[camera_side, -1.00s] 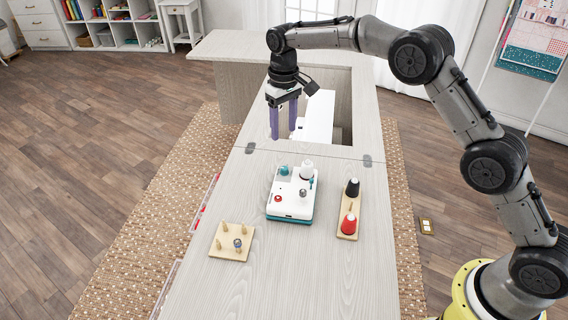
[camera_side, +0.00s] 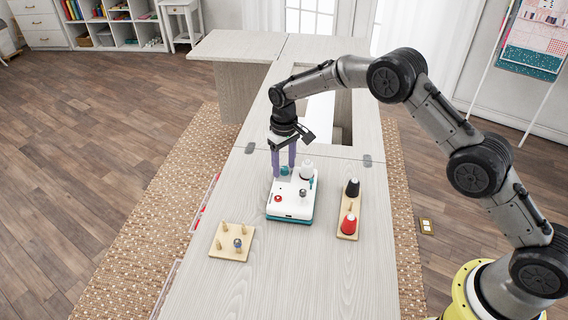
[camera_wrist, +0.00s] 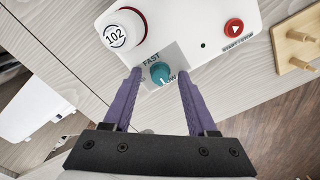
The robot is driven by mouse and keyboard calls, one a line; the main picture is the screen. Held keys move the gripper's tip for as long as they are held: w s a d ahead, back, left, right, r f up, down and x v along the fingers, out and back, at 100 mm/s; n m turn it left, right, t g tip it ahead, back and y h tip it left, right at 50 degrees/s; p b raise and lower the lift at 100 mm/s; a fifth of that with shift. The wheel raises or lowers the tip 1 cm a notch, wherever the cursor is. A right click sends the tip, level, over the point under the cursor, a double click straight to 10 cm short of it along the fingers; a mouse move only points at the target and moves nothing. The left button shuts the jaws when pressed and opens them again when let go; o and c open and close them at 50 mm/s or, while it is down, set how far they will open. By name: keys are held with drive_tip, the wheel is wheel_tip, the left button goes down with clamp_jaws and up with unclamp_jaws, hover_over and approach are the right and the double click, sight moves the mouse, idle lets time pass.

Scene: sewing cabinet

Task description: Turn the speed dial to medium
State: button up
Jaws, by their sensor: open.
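The teal speed dial (camera_wrist: 160,72) sits on a grey plate on top of the white machine (camera_side: 292,204). In the side view the dial (camera_side: 284,171) shows just beside the fingers. My gripper (camera_wrist: 158,78) is open, with its purple fingers on either side of the dial in the wrist view. I cannot tell whether they touch it. In the side view my gripper (camera_side: 283,175) points down at the machine's far left corner.
A white knob marked 102 (camera_wrist: 121,30) and a red button (camera_wrist: 234,28) are on the same machine. A peg board (camera_side: 230,243) lies to the front left. A stand with black and red spools (camera_side: 349,224) is to the right. The near tabletop is clear.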

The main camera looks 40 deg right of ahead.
clamp_jaws()
idle(0.5)
drive_tip(key=m, duration=1.2)
drive_tip(key=shift+d+m, duration=0.1)
drive_tip(key=shift+m, duration=0.2)
drive_tip(key=shift+r+m, duration=0.1)
drive_tip(key=shift+m, duration=1.9)
